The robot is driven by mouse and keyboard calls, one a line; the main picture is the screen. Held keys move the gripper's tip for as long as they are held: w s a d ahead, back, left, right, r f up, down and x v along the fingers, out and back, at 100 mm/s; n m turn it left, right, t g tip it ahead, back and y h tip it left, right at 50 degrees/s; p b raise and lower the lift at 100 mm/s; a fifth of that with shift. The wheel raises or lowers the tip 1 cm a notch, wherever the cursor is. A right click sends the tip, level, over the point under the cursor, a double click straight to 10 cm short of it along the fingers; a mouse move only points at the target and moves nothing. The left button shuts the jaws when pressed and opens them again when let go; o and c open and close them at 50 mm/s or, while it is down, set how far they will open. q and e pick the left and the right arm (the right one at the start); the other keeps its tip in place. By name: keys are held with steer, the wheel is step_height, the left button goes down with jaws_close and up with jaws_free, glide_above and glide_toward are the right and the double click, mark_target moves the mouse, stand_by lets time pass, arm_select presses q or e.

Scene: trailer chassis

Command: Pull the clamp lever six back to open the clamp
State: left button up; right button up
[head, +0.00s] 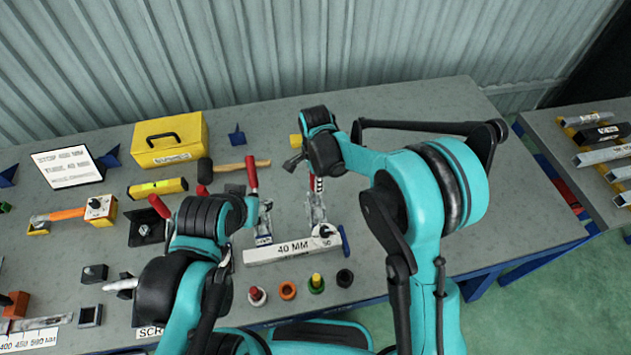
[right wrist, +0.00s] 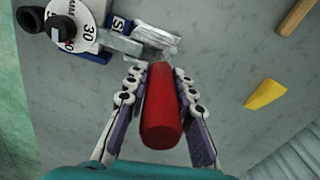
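The clamp (head: 316,209) is a metal toggle clamp behind the right end of the bar marked 40 MM. Its red lever handle (head: 317,184) shows just below my right wrist in the head view. In the right wrist view the red handle (right wrist: 162,115) points toward the camera, and the clamp's metal body (right wrist: 150,42) lies beyond it. My right gripper (right wrist: 160,72) has its fingers on both sides of the handle and appears shut on it.
A second red-handled clamp (head: 264,222) stands just left. The 40 MM bar (head: 292,249) with a white dial (head: 326,236) lies in front. Several small coloured parts stand before it. A mallet (head: 235,167) and yellow box (head: 170,141) are behind left. The table's right side is clear.

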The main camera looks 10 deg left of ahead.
steer(key=shift+w, duration=0.1)
jaws_close()
arm_select(q)
steer(key=shift+f+b, duration=0.75)
arm_select(e)
steer(key=shift+w+a+f+g+h, duration=0.15)
steer(key=shift+w+a+g+h, duration=0.05)
steer(key=shift+w+g, duration=0.45)
steer(key=shift+w+a+f+g+h, duration=0.15)
steer(key=shift+w+a+g+h, duration=0.1)
steer(key=shift+w+g, duration=0.4)
steer(key=shift+w+a+f+g+h, duration=0.15)
steer(key=shift+w+a+g, duration=0.05)
steer(key=shift+w+g, duration=0.45)
steer(key=shift+s, duration=0.15)
steer(key=o, duration=1)
jaws_free()
steer(key=shift+r, duration=0.1)
steer(key=v, duration=1.2)
arm_select(q)
steer(key=shift+c, duration=0.2)
